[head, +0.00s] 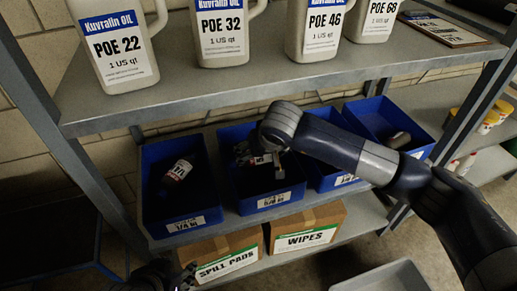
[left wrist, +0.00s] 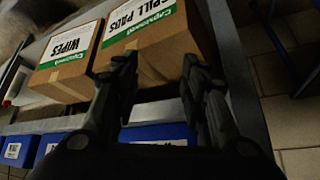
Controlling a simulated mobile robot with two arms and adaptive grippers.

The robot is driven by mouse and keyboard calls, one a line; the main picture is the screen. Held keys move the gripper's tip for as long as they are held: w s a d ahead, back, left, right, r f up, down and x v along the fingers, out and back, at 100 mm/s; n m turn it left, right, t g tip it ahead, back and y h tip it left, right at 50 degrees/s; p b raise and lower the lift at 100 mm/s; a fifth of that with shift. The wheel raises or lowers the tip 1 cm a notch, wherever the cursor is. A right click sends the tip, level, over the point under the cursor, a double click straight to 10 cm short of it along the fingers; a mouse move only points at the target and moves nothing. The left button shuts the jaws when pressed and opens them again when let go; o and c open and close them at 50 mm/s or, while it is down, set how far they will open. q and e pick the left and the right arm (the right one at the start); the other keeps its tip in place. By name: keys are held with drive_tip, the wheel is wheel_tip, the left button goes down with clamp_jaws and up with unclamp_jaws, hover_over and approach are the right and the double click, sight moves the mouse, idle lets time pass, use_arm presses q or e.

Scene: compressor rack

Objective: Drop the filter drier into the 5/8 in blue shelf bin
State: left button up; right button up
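Several blue shelf bins stand in a row on the middle shelf. The leftmost bin (head: 183,210) has a label that seems to read 1/4 in and holds a dark cylinder with a white label (head: 179,170). The second bin (head: 272,189) has a label that appears to end in /8 in. My right gripper (head: 254,157) is over or in this bin, with a pale piece at its fingers; whether it holds a filter drier is unclear. The rightmost bin holds a grey cylinder (head: 398,140). My left gripper (head: 174,277) is low in front of the shelf; its fingers (left wrist: 158,85) are apart and empty.
Cardboard boxes marked SPILL PADS (head: 229,259) and WIPES (head: 305,232) sit below the bins. POE oil jugs (head: 222,38) stand on the shelf above. A grey tray (head: 380,278) is at the bottom. My right arm crosses the third bin (head: 327,181).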

drive_tip(key=shift+w+a+r+g, duration=0.1)
drive_tip(key=shift+w+a+g, duration=0.1)
drive_tip(key=shift+w+g, duration=0.1)
drive_tip(key=shift+w+a+g+h, duration=0.1)
drive_tip(key=shift+w+g+h, duration=0.25)
drive_tip(key=shift+g, duration=0.15)
drive_tip(key=shift+s+f, duration=0.1)
drive_tip(key=shift+f, duration=0.2)
use_arm(q)
drive_tip(key=shift+w+d, duration=0.1)
drive_tip(key=shift+w, duration=0.05)
drive_tip(key=shift+w+r, duration=0.1)
use_arm(e)
drive_tip(key=shift+f+b, duration=0.2)
drive_tip(key=shift+b, duration=0.1)
use_arm(q)
drive_tip(key=shift+w+d+r+t, duration=0.25)
drive_tip(key=shift+w+r+t, duration=0.1)
drive_tip(key=shift+w+t, duration=0.35)
drive_tip(key=shift+w+d+f+h, duration=0.15)
drive_tip(key=shift+w+d+h, duration=0.15)
drive_tip(key=shift+w, duration=0.1)
use_arm(e)
drive_tip(key=shift+f, duration=0.2)
